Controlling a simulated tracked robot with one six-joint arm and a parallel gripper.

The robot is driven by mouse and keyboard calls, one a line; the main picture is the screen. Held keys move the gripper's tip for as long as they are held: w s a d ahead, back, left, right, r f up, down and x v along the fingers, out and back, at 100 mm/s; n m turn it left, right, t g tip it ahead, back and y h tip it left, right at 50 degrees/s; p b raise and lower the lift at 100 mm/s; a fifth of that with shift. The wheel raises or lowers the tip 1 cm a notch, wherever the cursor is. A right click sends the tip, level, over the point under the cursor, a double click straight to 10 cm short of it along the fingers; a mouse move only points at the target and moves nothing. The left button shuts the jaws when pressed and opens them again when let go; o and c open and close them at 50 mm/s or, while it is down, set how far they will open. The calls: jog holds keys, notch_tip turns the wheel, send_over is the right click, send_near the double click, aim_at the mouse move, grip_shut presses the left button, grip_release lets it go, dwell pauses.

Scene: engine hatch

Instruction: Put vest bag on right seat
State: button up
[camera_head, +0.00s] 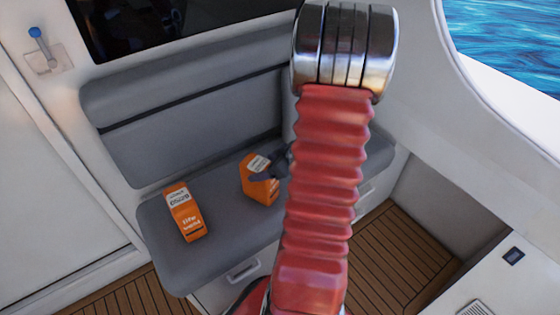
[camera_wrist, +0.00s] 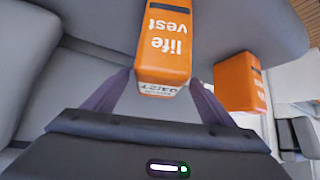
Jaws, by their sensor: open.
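Two orange vest bags with white labels stand on a grey cushioned seat (camera_head: 165,250) in the head view. One bag (camera_head: 186,213) is at the left. The other bag (camera_head: 262,190) is farther back, beside my red arm. My gripper (camera_head: 270,167) is at the top of this back bag, partly hidden by my arm. In the wrist view, a bag marked "life vest" (camera_wrist: 165,45) has its labelled end between the two fingers of my open gripper (camera_wrist: 153,88). The second bag (camera_wrist: 238,82) shows to its right. I cannot tell which seat is the right seat.
A grey backrest (camera_head: 200,125) rises behind the bags. A drawer front with a handle (camera_head: 243,270) is below the seat. Wooden floor (camera_head: 385,255) lies right of it. A white counter (camera_head: 520,270) is at the lower right. The cushion between the bags is clear.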

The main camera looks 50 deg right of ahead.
jog(key=v, duration=0.8)
jog(key=shift+s+r, duration=0.3)
dwell(0.4)
jog(key=w+r+h, duration=0.7)
jog(key=w+r, duration=0.3)
jog(key=r, duration=0.4)
jog(key=a+r+m, duration=0.2)
jog(key=a+r, duration=0.2)
jog(key=a, duration=0.2)
jog(key=s+a+g+y, duration=0.1)
jog(key=s+a, duration=0.3)
jog(key=a, duration=0.5)
jog(key=s+a+g+y, duration=0.1)
jog(key=s+a+y, duration=0.2)
jog(key=a, duration=0.7)
jog(key=s+a+n+g+y, duration=0.1)
jog(key=s+a+y, duration=0.1)
jog(key=s+a, duration=0.3)
jog(key=a, duration=0.4)
jog(key=shift+a, duration=0.4)
